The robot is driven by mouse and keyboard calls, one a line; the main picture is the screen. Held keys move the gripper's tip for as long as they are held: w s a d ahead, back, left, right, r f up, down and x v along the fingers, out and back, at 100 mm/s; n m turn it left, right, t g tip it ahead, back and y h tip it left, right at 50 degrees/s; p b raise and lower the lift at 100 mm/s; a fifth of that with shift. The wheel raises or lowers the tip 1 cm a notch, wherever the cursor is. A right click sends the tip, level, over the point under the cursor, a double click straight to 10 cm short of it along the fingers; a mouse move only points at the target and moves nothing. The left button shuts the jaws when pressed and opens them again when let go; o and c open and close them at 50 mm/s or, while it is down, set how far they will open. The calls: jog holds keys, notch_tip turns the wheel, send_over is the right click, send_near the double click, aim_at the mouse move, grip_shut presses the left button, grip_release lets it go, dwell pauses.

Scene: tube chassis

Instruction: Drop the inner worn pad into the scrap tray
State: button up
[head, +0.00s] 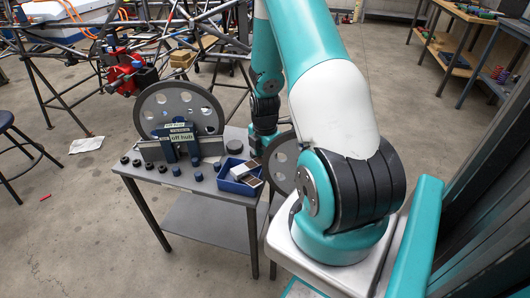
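A blue tray (225,184) sits near the right end of the grey table. At least two flat pieces, pale and dark like pads (246,169), lie in or across it; I cannot tell which is the inner worn pad. My gripper (257,150) points down just behind the tray, close above the table. Its fingers are small and dark, so I cannot tell whether they are open or hold anything. A dark blue caliper-like block (180,141) labelled "off hub" stands on the table's left half.
A large holed disc (178,106) stands upright behind the block. Another holed disc (283,165) stands at the table's right edge, beside my arm. Small dark cylinders (137,162) line the table's front left. A round dark puck (234,146) lies behind the tray.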

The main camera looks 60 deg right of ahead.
aim_at(245, 165)
jog(key=o, duration=1)
jog(key=shift+r, duration=0.15)
notch_tip(245, 165, up, 17)
jog(key=shift+r+p, duration=0.1)
jog(key=shift+p, duration=1.05)
